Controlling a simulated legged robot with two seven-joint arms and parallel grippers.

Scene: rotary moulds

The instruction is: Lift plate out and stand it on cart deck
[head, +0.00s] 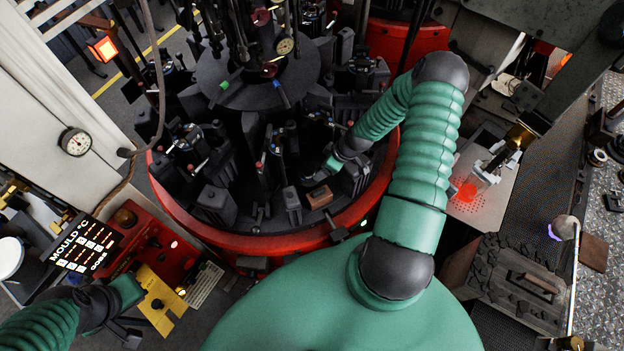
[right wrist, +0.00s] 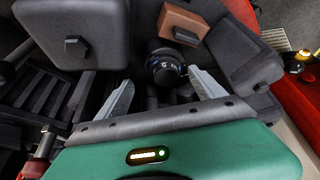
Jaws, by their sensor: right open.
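My right gripper (head: 318,178) reaches down into the round mould machine with the red rim (head: 215,240). In the right wrist view its two grey fingers (right wrist: 160,94) are spread apart. A black round knob (right wrist: 166,70) with a pale mark lies between and just beyond them; contact is not visible. A brown block (right wrist: 184,27) with a dark knob lies past it, and also shows in the head view (head: 319,196). I cannot tell which part is the plate. My left gripper (head: 128,328) is at the lower left, its jaws unclear. I cannot identify the cart deck for certain.
Dark upright mould blocks (head: 216,203) crowd the machine around my right gripper. A red control box (head: 150,245) with a lit mould display (head: 85,243) stands at left. At right are a pale perforated tray (head: 497,190) and a dark bench with a wood-handled block (head: 515,283).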

